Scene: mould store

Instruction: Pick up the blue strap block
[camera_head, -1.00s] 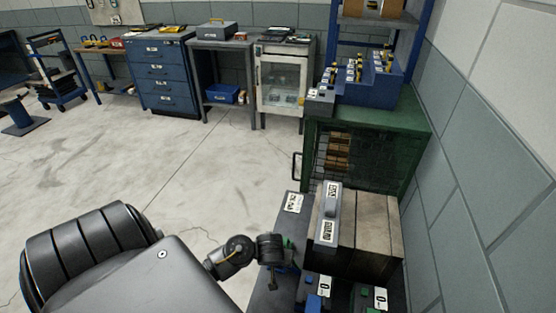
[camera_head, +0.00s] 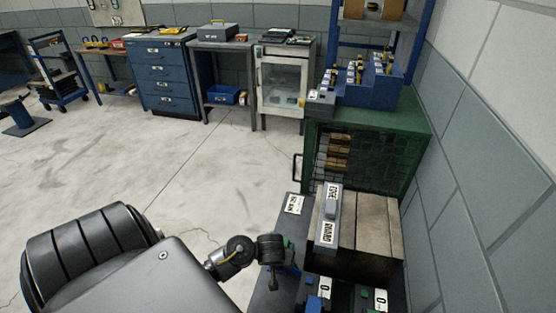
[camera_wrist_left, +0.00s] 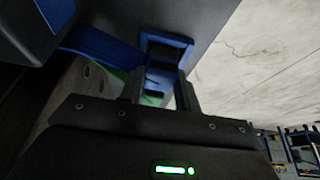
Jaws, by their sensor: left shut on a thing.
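My left gripper (camera_wrist_left: 160,88) is shut on a blue thing (camera_wrist_left: 160,75), likely the blue strap block, seen only in part between the two fingers in the left wrist view. Beyond it is a blue-edged square frame (camera_wrist_left: 184,41) on the grey bench surface. In the head view my left gripper (camera_head: 284,271) is low over the dark bench, left of the crate-like wooden block, and mostly hidden by its own wrist. Whether the held thing touches the bench cannot be told. My right gripper is out of view.
A wooden block (camera_head: 375,225) with a grey labelled guard (camera_head: 329,208) stands right of my left gripper. Blue and green blocks with white labels (camera_head: 380,298) are at the bottom. A green cabinet (camera_head: 390,150) is behind. Open floor (camera_head: 200,165) lies left.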

